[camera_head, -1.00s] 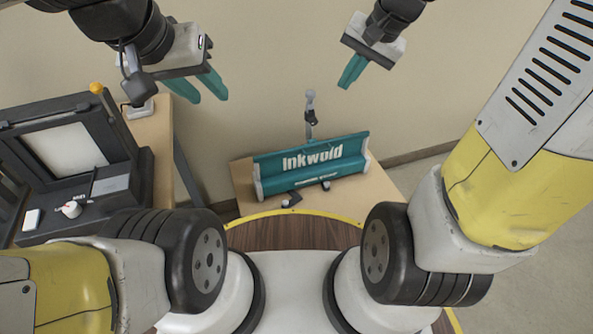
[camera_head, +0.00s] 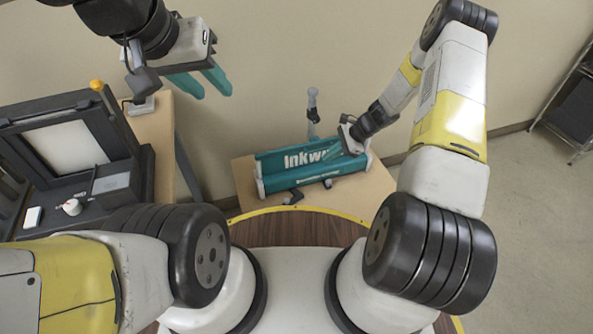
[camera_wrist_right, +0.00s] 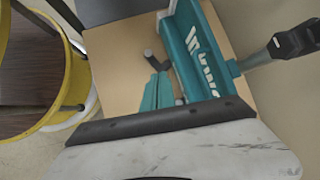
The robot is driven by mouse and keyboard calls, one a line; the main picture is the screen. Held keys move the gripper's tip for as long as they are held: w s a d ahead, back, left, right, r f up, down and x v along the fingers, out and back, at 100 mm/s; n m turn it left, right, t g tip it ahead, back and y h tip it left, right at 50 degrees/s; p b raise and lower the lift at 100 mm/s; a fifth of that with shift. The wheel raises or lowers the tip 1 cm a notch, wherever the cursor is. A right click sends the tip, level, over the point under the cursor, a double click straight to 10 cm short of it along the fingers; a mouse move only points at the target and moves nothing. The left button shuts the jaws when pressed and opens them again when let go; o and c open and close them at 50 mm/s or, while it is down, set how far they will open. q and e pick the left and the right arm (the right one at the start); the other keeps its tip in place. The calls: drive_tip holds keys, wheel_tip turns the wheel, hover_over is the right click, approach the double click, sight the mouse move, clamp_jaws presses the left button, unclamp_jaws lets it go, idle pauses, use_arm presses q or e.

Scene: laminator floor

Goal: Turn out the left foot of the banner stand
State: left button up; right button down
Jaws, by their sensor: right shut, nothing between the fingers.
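The banner stand (camera_head: 275,168) is a teal case with white lettering and pale end caps, lying on a low tan table. Its left foot (camera_head: 293,197) is a short dark bar at the front; it also shows in the right wrist view (camera_wrist_right: 151,60). The right foot (camera_head: 328,183) is a small dark piece further right. My left gripper (camera_head: 205,82) is open and empty, raised at upper left.
A grey pole (camera_head: 312,112) with a dark clamp stands behind the case. A black laminator (camera_head: 65,150) sits on a wooden table at left. A yellow-edged brown round surface (camera_head: 290,228) is in front. A dark shelf rack (camera_head: 575,105) stands far right, with clear floor before it.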

drive_tip(key=s+a+f+m, duration=0.1)
drive_tip(key=s+f+m, duration=0.25)
drive_tip(key=f, duration=0.95)
approach(296, 198)
drive_tip(key=shift+y, duration=0.4)
drive_tip(key=s+f, duration=0.1)
drive_tip(key=s+a+f, duration=0.1)
drive_tip(key=s, duration=0.1)
drive_tip(key=shift+s+a+f, duration=0.1)
drive_tip(key=shift+a+f, duration=0.15)
drive_tip(key=a, duration=0.2)
drive_tip(key=a+f, duration=0.1)
drive_tip(key=shift+a, duration=0.4)
drive_tip(key=shift+w+a, duration=0.2)
drive_tip(key=shift+w, duration=0.05)
drive_tip(key=shift+a, duration=0.1)
